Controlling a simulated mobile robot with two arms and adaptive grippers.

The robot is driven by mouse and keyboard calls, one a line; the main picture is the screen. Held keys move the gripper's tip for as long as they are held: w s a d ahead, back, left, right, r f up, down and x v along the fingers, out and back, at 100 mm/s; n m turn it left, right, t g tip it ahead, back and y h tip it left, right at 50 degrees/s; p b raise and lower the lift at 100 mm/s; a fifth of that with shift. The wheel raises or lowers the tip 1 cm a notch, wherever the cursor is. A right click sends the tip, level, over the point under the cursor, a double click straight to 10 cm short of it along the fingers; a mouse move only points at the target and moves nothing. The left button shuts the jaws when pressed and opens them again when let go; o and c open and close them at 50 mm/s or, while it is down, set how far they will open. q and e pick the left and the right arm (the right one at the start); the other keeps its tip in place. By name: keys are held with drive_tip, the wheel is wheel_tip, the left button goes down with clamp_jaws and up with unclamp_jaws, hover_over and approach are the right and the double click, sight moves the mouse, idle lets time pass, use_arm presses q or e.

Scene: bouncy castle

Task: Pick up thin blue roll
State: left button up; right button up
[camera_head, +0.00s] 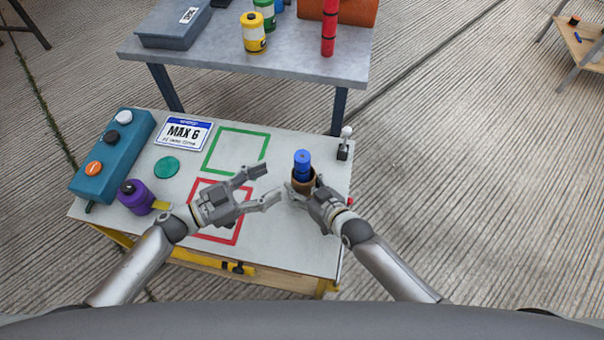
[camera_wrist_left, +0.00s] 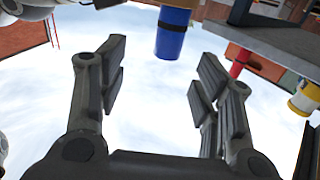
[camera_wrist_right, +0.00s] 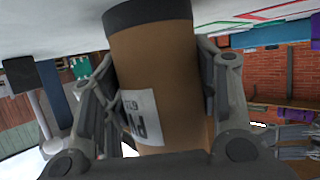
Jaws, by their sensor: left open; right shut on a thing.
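The thin blue roll (camera_head: 302,166) stands upright in a brown cup (camera_head: 299,187) at the right side of the white table. My right gripper (camera_head: 304,188) is shut around the cup; in the right wrist view the brown cup (camera_wrist_right: 160,80), with a white label and dark rim, fills the space between the fingers. My left gripper (camera_head: 269,186) is open and empty, left of the cup, its fingers pointing toward it. In the left wrist view the blue roll (camera_wrist_left: 170,40) shows beyond and between the open fingertips, apart from them. The roll's lower end is hidden in the cup.
A small lever (camera_head: 344,145) stands behind the cup. A grey table (camera_head: 215,50) behind holds canisters and a red roll (camera_head: 329,28).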

sight(301, 161)
use_arm(q)
drive_tip(key=shift+n+t+y, duration=0.4)
drive_tip(key=shift+n+t, duration=0.1)
drive_tip(key=shift+n, duration=0.1)
drive_tip(key=x, duration=0.5)
drive_tip(key=shift+f, duration=0.35)
drive_tip(key=shift+w+r+x, duration=0.1)
drive_tip(key=shift+r+x, duration=0.1)
drive_tip(key=shift+x, duration=1.15)
drive_tip(key=shift+w+r+x, duration=0.1)
drive_tip(key=shift+r+x, duration=0.15)
drive_tip(key=shift+x, duration=1.1)
drive_tip(key=shift+a, duration=0.15)
drive_tip(key=shift+c, duration=0.2)
clamp_jaws()
